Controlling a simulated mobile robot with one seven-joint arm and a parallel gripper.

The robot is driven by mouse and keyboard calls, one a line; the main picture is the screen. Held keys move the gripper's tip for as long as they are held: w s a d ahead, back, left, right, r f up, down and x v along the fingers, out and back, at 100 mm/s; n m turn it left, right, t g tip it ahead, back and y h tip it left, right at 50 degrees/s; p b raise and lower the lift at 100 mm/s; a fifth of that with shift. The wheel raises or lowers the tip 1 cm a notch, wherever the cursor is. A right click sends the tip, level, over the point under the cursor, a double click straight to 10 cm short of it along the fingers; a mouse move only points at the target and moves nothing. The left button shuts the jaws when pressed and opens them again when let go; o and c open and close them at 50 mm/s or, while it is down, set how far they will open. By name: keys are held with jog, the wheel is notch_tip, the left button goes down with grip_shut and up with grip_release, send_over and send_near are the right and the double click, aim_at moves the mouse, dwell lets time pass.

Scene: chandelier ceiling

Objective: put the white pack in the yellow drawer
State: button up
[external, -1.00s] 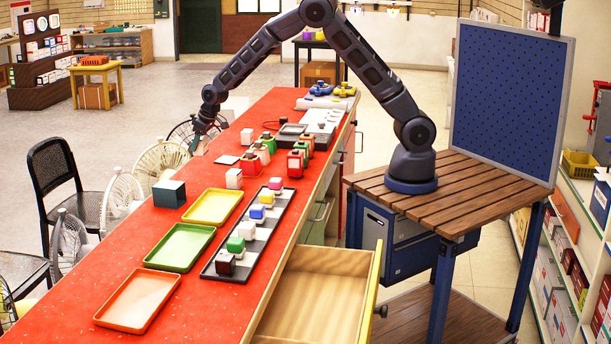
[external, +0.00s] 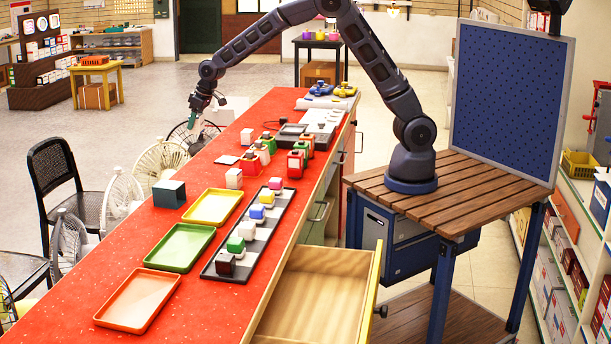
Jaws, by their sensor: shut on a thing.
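The yellow drawer (external: 371,292) is pulled out from the right side of the red counter at the near end; its wooden inside looks empty. My gripper (external: 197,117) is raised at the counter's left edge, far from the drawer. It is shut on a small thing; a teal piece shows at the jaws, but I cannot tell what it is. White boxes stand on the counter, one farther back (external: 247,137) and one nearer (external: 234,179). A flat white piece (external: 227,159) lies between them. I cannot tell which is the white pack.
Yellow (external: 196,218), green (external: 164,263) and orange (external: 116,315) trays lie along the counter (external: 77,290). A dark tray (external: 220,272) with several small blocks lies beside them. A teal box (external: 169,194), several bottles and fans (external: 158,160) are nearby. The near left counter is clear.

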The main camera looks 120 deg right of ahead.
jog(key=w+a+f+n+y, duration=0.1)
jog(key=w+a+f+n, duration=0.2)
jog(key=a, duration=1.2)
jog(key=w+a+f+n+t, duration=0.1)
jog(key=w+a+f, duration=0.35)
jog(key=a, duration=1.05)
jog(key=w+a+f+n+y, duration=0.15)
jog(key=w+a, duration=0.35)
jog(key=a, duration=1)
jog(key=n+y, duration=0.2)
jog(key=n, duration=0.5)
send_over(328, 332)
jog(key=s, duration=0.2)
notch_tip(328, 332, down, 7)
jog(key=f, duration=1.2)
jog(key=d+f, duration=0.1)
jog(key=f, duration=0.6)
jog(key=shift+w, duration=0.1)
jog(key=shift+f, duration=0.2)
jog(key=o, duration=1)
jog(key=shift+c, duration=0.2)
